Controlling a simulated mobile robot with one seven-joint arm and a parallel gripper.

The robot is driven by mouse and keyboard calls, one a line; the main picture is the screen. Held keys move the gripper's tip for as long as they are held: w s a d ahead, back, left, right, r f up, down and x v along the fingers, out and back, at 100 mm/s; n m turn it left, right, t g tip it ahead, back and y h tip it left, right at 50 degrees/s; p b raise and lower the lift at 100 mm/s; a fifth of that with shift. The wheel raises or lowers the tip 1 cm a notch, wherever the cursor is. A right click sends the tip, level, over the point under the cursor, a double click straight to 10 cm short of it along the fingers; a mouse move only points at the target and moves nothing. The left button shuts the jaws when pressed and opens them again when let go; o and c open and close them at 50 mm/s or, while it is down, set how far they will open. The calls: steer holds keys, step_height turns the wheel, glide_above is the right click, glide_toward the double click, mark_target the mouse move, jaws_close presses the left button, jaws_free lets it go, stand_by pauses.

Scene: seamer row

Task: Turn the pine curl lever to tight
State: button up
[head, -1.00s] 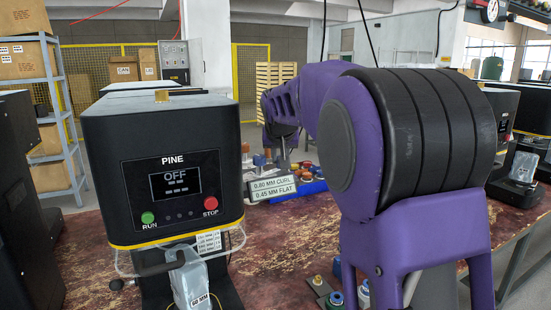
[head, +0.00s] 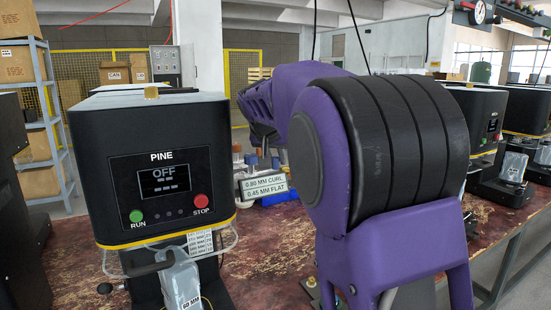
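The black seamer marked PINE (head: 155,165) stands at the left, its screen (head: 164,181) reading OFF. Under its head, a short black bent bar (head: 148,268) sticks out at the front; I cannot tell whether this is the curl lever. No tight mark is readable. My purple arm fills the middle and right of the view, its far part (head: 257,103) reaching left behind the seamer's right side. I cannot make out my gripper's fingers.
A silver pouch (head: 182,282) sits at the seamer's front, beside a clear guard (head: 228,240). A sign reading 0.80 MM CURL, 0.45 MM FLAT (head: 264,186) stands on the worn red table (head: 265,255). Other seamers stand at right; a shelf of boxes (head: 45,130) is at back left.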

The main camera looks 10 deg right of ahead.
steer(key=shift+o, duration=1.4)
steer(key=v, duration=1.7)
steer(key=shift+r+p, duration=0.15)
steer(key=shift+p, duration=0.2)
steer(key=shift+s, duration=0.15)
